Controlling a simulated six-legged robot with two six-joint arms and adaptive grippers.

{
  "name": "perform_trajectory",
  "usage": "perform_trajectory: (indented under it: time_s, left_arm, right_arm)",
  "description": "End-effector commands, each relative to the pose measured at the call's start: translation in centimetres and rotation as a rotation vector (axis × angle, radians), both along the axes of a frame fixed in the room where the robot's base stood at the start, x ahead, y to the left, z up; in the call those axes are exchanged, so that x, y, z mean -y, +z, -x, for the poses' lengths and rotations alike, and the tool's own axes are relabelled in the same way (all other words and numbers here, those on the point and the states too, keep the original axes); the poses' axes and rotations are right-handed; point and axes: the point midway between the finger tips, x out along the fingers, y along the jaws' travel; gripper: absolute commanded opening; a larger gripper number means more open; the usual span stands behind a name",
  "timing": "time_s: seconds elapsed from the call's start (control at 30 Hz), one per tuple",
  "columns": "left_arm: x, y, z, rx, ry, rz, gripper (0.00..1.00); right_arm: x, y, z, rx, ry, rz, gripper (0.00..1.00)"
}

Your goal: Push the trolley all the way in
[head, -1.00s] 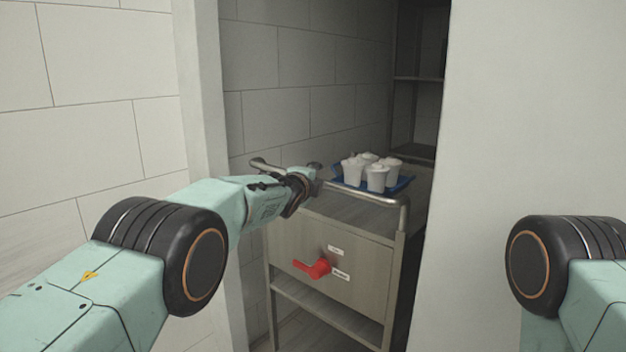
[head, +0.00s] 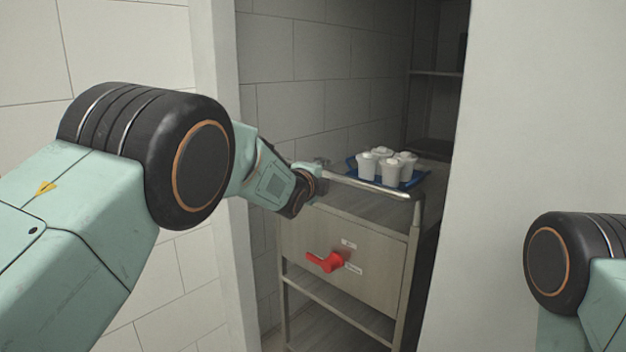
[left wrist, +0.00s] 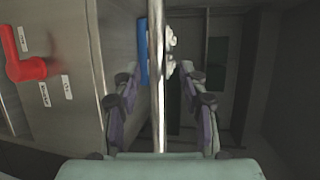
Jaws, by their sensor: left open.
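The grey metal trolley (head: 345,245) stands in a narrow opening between walls, with a push bar (head: 375,187) along its near top edge. A red lever (head: 325,262) with small white labels is on its front panel; it also shows in the left wrist view (left wrist: 22,55). My left gripper (head: 318,177) is at the left part of the bar, its fingers mostly hidden in the head view. In the left wrist view, my left gripper (left wrist: 158,85) is open, with the bar (left wrist: 157,60) running between its fingers. Contact cannot be told. My right gripper is out of view.
A blue tray (head: 410,184) with several white lidded cups (head: 394,172) is on the trolley's top. A tiled wall (head: 320,85) is close on the left, and a pale wall (head: 545,110) is on the right. Dark shelving (head: 436,75) stands at the back.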

Motion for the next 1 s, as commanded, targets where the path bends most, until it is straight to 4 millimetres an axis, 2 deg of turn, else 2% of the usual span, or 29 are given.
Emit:
perform_trajectory:
  time_s: [0.5,0.7,1.0]
  left_arm:
    - [-1.3,1.0,5.0,0.001,0.0,0.0,0.43]
    - [-1.5,1.1,5.7,0.002,0.0,0.001,0.43]
    - [-1.5,1.1,5.7,0.001,0.0,0.001,0.43]
  right_arm:
    - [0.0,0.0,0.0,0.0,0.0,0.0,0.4]
    - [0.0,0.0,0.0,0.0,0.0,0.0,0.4]
    - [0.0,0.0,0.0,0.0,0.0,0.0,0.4]
